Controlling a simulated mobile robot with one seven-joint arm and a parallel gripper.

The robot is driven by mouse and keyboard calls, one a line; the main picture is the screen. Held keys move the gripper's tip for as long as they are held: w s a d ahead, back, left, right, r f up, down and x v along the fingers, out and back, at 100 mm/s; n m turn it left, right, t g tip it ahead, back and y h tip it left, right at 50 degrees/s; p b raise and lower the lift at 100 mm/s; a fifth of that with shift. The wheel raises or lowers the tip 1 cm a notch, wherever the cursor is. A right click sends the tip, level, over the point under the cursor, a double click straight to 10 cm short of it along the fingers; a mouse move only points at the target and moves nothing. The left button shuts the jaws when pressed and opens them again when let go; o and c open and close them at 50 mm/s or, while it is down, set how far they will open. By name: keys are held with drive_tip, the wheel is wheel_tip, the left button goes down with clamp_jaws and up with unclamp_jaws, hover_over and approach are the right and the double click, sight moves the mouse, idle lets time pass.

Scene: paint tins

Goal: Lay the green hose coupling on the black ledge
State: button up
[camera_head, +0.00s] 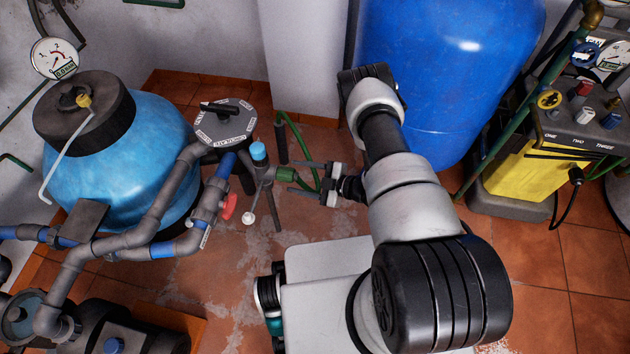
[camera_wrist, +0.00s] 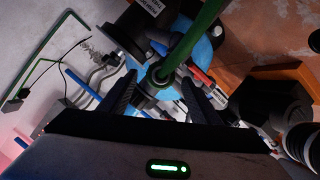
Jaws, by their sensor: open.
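The green hose coupling (camera_head: 286,174) is a small green piece at the end of a curved green hose, beside a grey pipe fitting with a light blue cap. My gripper (camera_head: 298,178) reaches in from the right with its fingers apart around or close beside the coupling; contact cannot be told. In the wrist view, the green hose (camera_wrist: 207,34) runs down to a dark round end (camera_wrist: 160,73) just beyond the open fingertips (camera_wrist: 160,92). I cannot make out which surface is the black ledge.
A light blue tank (camera_head: 130,150) with grey pipes stands at left. A red valve handle (camera_head: 229,206) lies close to the gripper. A big blue tank (camera_head: 450,70) stands behind the arm, and a yellow unit (camera_head: 540,172) stands at right. Tiled floor (camera_head: 330,225) shows between them.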

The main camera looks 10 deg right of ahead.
sight(294, 176)
drive_tip(key=shift+x, duration=1.7)
drive_tip(key=c, duration=1.3)
drive_tip(key=shift+o, duration=0.2)
drive_tip(key=shift+s+d+b, duration=0.1)
drive_tip(key=shift+s+d, duration=0.1)
drive_tip(key=shift+d, duration=0.4)
drive_tip(key=shift+s+d+b, duration=0.1)
drive_tip(key=shift+s+d, duration=0.1)
drive_tip(key=shift+d, duration=0.45)
drive_tip(key=shift+s+d+b, duration=0.1)
drive_tip(key=shift+s+d, duration=0.15)
drive_tip(key=shift+d, duration=0.35)
drive_tip(key=shift+s+d, duration=0.25)
drive_tip(key=shift+d, duration=0.35)
drive_tip(key=shift+s+d, duration=0.2)
drive_tip(key=shift+d, duration=0.45)
drive_tip(key=shift+s+d, duration=0.25)
drive_tip(key=shift+d, duration=0.35)
